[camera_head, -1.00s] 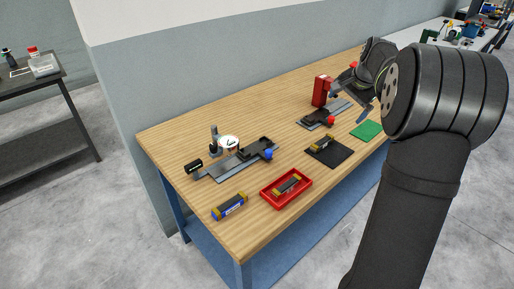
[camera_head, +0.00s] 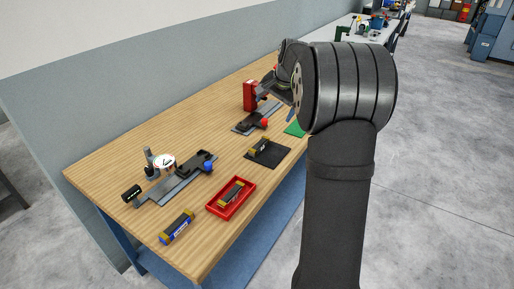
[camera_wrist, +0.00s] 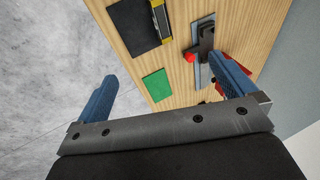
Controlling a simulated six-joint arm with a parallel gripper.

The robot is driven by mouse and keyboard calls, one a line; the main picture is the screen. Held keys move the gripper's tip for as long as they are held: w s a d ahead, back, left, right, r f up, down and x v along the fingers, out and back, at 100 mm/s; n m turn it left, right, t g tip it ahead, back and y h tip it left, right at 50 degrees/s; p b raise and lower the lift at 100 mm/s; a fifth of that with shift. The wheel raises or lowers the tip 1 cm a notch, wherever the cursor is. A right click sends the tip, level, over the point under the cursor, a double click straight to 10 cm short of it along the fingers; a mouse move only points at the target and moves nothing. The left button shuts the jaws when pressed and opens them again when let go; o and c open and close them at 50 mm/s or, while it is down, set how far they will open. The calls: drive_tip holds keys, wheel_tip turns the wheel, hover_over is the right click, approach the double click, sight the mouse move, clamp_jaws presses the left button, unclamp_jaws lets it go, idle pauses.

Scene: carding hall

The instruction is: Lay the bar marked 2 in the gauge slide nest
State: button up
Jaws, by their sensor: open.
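Three dark bars with yellow ends show in the head view; their markings are too small to read. One bar (camera_head: 178,226) with blue sides lies on bare wood at the near left, one (camera_head: 232,194) lies in a red tray (camera_head: 212,207), and one (camera_head: 259,147) lies on a black mat (camera_head: 279,152). A slide with a dial gauge (camera_head: 165,162) and blue knob (camera_head: 208,166) stands behind the tray. A second slide has a red knob (camera_head: 265,122) and red block (camera_head: 250,97). My gripper (camera_wrist: 165,76) is open and empty above the table's far part.
A green pad (camera_head: 295,128) lies near the table's front edge; in the wrist view the pad (camera_wrist: 157,86) shows between my fingers. A small black cylinder (camera_head: 131,194) is at the gauge slide's left end. A grey wall (camera_head: 150,95) runs behind the table.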

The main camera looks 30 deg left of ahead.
idle(0.4)
drive_tip(key=c, duration=1)
drive_tip(key=shift+c, duration=0.2)
drive_tip(key=g+h, duration=0.2)
drive_tip(key=h, duration=0.2)
hover_over(259, 143)
wheel_tip(259, 143, down, 4)
drive_tip(key=f, duration=1.2)
drive_tip(key=shift+s+f, duration=0.2)
drive_tip(key=shift+w+d+f, duration=0.1)
drive_tip(key=shift+d+f, duration=0.05)
drive_tip(key=shift+f, duration=2.5)
